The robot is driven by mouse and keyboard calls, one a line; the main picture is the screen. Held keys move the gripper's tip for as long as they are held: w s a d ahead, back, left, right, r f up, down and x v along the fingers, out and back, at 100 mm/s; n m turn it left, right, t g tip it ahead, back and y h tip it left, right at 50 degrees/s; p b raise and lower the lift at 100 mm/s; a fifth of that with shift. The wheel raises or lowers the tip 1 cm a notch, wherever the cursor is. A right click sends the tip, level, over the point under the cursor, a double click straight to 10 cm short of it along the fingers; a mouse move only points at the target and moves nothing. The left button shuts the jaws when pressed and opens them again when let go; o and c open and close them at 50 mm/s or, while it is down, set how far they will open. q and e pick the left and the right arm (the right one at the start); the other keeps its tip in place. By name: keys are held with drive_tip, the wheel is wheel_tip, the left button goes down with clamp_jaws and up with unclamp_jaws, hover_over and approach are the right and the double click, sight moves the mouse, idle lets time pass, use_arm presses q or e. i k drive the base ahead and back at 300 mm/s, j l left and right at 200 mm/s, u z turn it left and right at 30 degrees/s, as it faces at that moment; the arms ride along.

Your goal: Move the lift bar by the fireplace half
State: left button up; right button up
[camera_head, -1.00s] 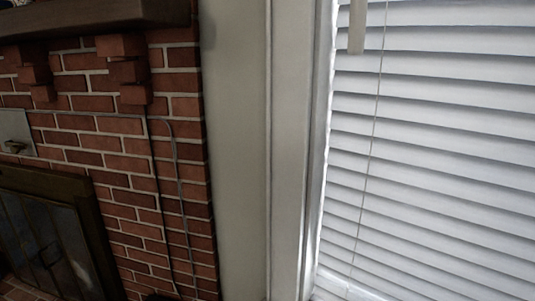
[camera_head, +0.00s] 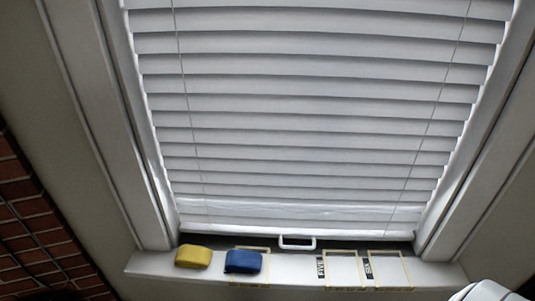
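A white slatted blind (camera_head: 310,110) hangs in the window, lowered almost to the sill. A small white loop-shaped bar (camera_head: 297,243), which looks like the lift bar, is at the middle of the blind's bottom edge, just above the sill. Neither gripper is in view. A smooth white part, probably of my own arm, shows at the lower right corner.
Two more outlines (camera_head: 343,268) (camera_head: 391,268) to the right look empty, with small dark labels. Brick (camera_head: 30,235) is at left.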

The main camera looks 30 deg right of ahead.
sight(280, 233)
drive_tip(key=l+z, duration=0.25)
drive_tip(key=z, duration=0.2)
drive_tip(key=l+z, duration=0.4)
drive_tip(key=j, duration=0.1)
